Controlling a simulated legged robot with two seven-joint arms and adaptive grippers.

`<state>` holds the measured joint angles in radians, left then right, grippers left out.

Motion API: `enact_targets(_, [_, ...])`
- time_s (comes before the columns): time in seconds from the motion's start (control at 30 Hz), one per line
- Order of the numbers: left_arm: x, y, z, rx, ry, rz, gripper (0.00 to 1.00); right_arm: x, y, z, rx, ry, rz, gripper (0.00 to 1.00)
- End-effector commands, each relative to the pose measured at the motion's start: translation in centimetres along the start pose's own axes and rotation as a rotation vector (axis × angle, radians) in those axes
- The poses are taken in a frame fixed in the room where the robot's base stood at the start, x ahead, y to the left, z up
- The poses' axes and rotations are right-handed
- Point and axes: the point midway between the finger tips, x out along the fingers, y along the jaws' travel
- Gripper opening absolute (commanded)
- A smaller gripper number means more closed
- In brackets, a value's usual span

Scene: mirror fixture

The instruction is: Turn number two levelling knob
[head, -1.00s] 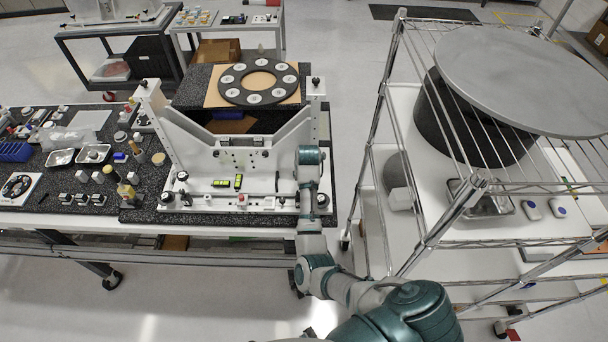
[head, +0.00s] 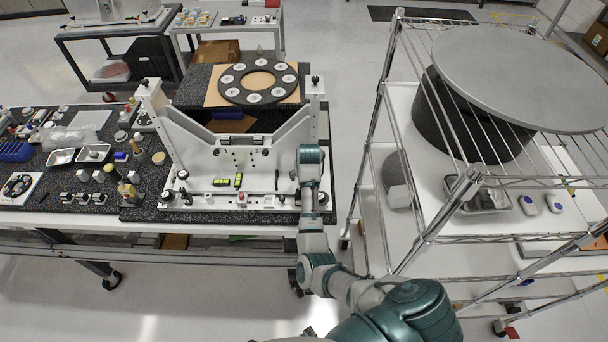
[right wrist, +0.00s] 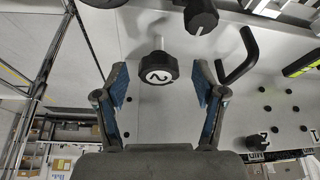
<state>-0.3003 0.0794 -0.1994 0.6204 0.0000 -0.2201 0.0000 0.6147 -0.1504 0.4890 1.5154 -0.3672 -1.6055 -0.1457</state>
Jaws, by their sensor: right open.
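The number two levelling knob (right wrist: 157,68) is a black knob with a white face marked 2, on a pale metal stem, in the right wrist view. My right gripper (right wrist: 159,76) is open, with one blue-padded finger on each side of the knob. Gaps show between both pads and the knob. In the head view, my right arm reaches the right end of the white mirror fixture (head: 225,160). There its fingers are not clear, and I cannot tell which knob is number two. My left gripper is not in view.
A black L-shaped handle (right wrist: 238,58) stands close to the right finger. Another black knob (right wrist: 201,17) is above it. In the head view, a black ring (head: 257,82) lies behind the fixture. A wire rack (head: 430,225) stands to the right, with floor between.

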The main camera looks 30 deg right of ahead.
Motion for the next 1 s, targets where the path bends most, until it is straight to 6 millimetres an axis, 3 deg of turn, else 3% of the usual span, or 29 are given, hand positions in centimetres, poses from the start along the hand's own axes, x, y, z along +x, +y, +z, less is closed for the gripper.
enact_targets(0.17, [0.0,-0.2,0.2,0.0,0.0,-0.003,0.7,-0.9,0.0,-0.2,0.001,0.005,0.001,0.7])
enact_targets(0.63, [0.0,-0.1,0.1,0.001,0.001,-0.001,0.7,-10.4,-0.1,0.1,0.001,0.005,0.001,0.7])
enact_targets(0.8, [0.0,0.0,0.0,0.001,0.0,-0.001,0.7,-11.9,-0.1,0.2,0.0,0.002,0.0,0.7])
enact_targets(1.0, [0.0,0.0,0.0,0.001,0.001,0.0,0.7,-12.1,-0.1,0.2,0.0,0.001,0.0,0.7])
